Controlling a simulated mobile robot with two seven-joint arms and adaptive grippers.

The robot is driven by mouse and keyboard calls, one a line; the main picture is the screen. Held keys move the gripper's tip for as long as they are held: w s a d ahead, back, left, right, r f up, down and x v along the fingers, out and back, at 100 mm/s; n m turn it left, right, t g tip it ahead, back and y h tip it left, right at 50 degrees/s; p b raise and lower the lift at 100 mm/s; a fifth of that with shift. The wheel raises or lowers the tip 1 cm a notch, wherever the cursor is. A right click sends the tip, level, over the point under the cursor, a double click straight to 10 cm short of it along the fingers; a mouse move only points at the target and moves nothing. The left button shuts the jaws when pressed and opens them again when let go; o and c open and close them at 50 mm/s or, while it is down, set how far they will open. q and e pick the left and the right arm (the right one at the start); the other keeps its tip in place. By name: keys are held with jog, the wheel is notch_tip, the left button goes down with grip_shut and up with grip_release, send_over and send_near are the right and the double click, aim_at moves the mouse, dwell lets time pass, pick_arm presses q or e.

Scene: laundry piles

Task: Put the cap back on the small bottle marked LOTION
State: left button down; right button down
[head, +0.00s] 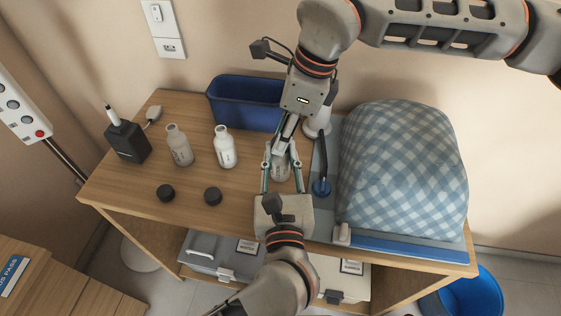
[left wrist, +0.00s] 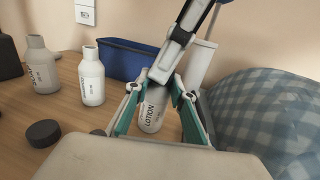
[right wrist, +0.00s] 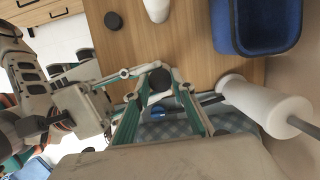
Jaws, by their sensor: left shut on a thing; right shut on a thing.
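The small white bottle marked LOTION (left wrist: 153,108) stands upright on the table between the fingers of my left gripper (head: 282,170), which is shut on it. Its label faces the left wrist camera. My right gripper (left wrist: 165,72) comes down from above, its fingertips right at the bottle's top. In the right wrist view it is shut on a dark round cap (right wrist: 159,80). The fingers hide the bottle's mouth, so I cannot tell whether the cap touches or sits on it. Two more black caps, a left one (head: 165,193) and a right one (head: 213,196), lie on the table.
Two open bottles, one greyish (head: 179,147) and one white (head: 225,150), stand to the left. A blue bin (head: 243,108) is behind. A checked cloth bundle (head: 405,170) fills the right side, with a blue-ended tool (head: 321,187) beside it.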

pick_arm(q)
jog(key=shift+s+f, duration=0.1)
jog(key=shift+f, duration=0.6)
pick_arm(e)
jog(key=c, duration=1.6)
grip_release()
jog(key=shift+s+f, duration=0.1)
jog(key=shift+f, duration=0.05)
jog(key=shift+c, duration=0.2)
jog(key=v, duration=1.2)
pick_arm(q)
jog(key=c, duration=1.6)
grip_release()
jog(key=shift+c, duration=0.2)
jog(key=shift+r, duration=0.15)
jog(key=shift+r, duration=0.1)
jog(key=shift+r, duration=0.1)
